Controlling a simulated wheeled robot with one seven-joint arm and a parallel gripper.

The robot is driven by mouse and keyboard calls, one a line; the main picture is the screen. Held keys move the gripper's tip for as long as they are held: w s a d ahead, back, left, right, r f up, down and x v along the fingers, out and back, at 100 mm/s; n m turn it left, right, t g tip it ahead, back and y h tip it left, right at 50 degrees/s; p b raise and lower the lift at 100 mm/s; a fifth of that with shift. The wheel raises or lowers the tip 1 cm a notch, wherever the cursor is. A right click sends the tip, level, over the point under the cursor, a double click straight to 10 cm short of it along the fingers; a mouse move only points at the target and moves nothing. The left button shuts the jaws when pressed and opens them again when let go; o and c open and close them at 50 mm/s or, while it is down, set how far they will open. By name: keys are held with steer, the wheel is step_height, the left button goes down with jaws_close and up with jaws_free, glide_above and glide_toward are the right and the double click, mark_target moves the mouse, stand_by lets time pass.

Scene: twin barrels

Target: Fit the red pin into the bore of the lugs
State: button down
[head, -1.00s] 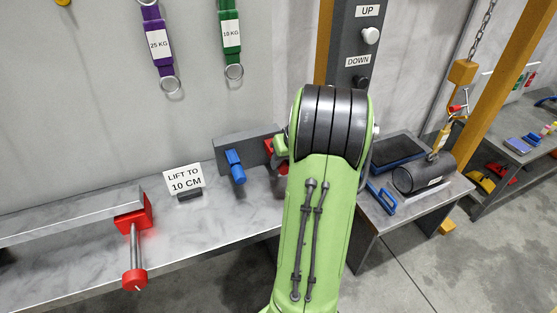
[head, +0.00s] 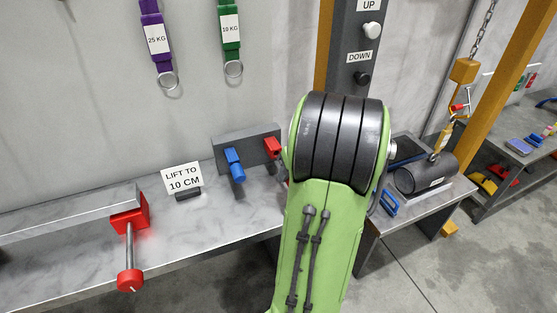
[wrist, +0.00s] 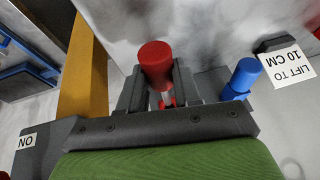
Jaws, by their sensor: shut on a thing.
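In the wrist view, the red pin (wrist: 155,62), with a round red head, stands between the two dark fingers of my gripper (wrist: 160,88). The fingers are shut on it. Part of its lower end and a pale piece show below the head between the fingers. In the head view, a red piece (head: 272,147) shows at the right end of a grey block; I cannot tell whether it is the same pin.
A blue peg (head: 234,165) sticks out of the grey block (head: 255,138), close beside the gripper; it also shows in the wrist view (wrist: 243,76). A sign (head: 183,177) stands on the bench (head: 215,215). A black cylinder (head: 422,178) sits on the right table.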

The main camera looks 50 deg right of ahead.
steer(key=shift+s+a+f+b, duration=0.1)
steer(key=shift+s+a+b, duration=0.3)
steer(key=shift+s, duration=0.4)
steer(key=shift+s+a+f+b, duration=0.1)
steer(key=shift+s+a+b, duration=0.1)
steer(key=shift+s+a, duration=0.45)
steer(key=shift+s+a+f+b, duration=0.1)
steer(key=shift+s+a+b, duration=0.25)
steer(key=shift+s, duration=0.55)
